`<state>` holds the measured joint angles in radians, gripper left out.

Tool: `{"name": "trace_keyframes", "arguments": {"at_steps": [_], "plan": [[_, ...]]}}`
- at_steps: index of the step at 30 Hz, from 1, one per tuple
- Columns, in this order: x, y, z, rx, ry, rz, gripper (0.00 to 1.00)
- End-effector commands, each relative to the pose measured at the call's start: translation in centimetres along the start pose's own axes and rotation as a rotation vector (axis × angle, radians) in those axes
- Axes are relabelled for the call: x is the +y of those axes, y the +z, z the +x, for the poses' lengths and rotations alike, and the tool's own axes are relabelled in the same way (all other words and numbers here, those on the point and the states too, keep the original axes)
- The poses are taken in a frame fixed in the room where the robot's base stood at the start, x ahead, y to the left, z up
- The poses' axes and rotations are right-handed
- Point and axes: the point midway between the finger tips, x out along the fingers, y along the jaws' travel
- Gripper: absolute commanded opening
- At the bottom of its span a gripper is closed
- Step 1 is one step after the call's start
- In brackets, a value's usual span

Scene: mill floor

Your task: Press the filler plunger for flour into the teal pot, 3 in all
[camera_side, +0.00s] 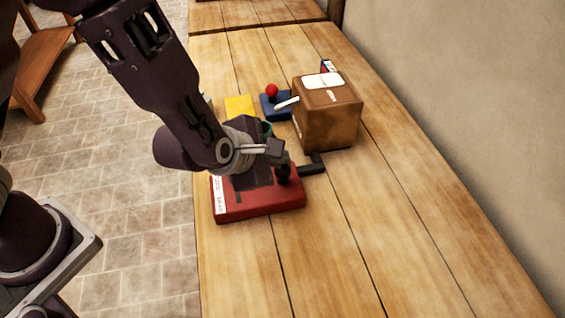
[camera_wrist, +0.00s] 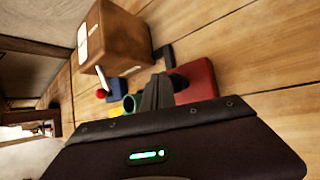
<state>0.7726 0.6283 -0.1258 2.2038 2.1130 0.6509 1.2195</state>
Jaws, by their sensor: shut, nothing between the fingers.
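A red base (camera_side: 258,206) with a white lettered strip on its left end sits on the table; the lettering is too small to read. A black upright knob (camera_side: 284,175) stands on it, with a black arm (camera_side: 314,168) reaching right. My gripper (camera_side: 276,152) is shut and empty, over the red base close to the knob; I cannot tell if they touch. In the wrist view, my gripper's fingers (camera_wrist: 157,93) stand beside the knob (camera_wrist: 179,82) and the red base (camera_wrist: 199,78). The teal pot (camera_side: 267,128) is mostly hidden behind my gripper; its rim shows in the wrist view (camera_wrist: 129,104).
A brown box (camera_side: 327,115) with a white label stands behind and right of the red base. A blue base (camera_side: 270,111) with a red ball (camera_side: 272,90) and a yellow block (camera_side: 239,106) stand at the back. The table's front and right are clear.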

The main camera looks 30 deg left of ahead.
Motion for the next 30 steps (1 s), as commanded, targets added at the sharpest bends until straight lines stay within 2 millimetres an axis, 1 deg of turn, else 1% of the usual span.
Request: {"name": "trace_keyframes", "arguments": {"at_steps": [30], "plan": [[-0.63, -0.68, 0.86, 0.002, 0.000, 0.002, 0.00]]}}
